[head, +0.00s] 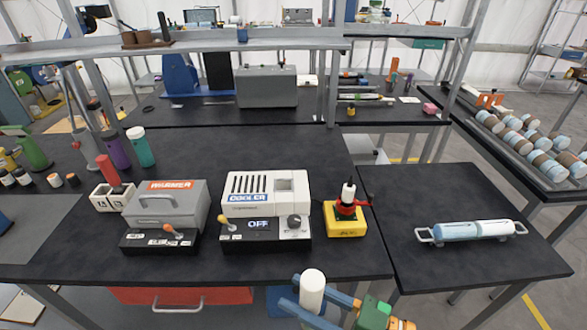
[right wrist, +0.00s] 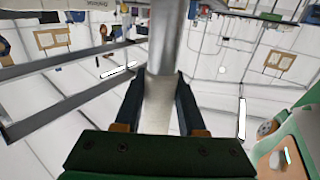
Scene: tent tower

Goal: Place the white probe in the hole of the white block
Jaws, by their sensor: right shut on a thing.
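My right gripper (head: 318,296) is at the bottom of the head view, in front of the table's front edge. Its blue fingers are shut on a white probe (head: 312,283), a cylinder that stands roughly upright. In the right wrist view the probe (right wrist: 162,70) shows between the dark fingers (right wrist: 160,105), shaded grey. A small white block (head: 106,198) stands at the left of the table, with a red-topped piece (head: 108,170) at its back. A white cooler unit (head: 265,195) with a square opening in its top stands mid-table. My left gripper is out of view.
A yellow base (head: 345,220) with a red clamp is right of the cooler. A blue-white cylinder with handles (head: 472,231) lies on the right table. An overhead shelf (head: 270,45) spans the back.

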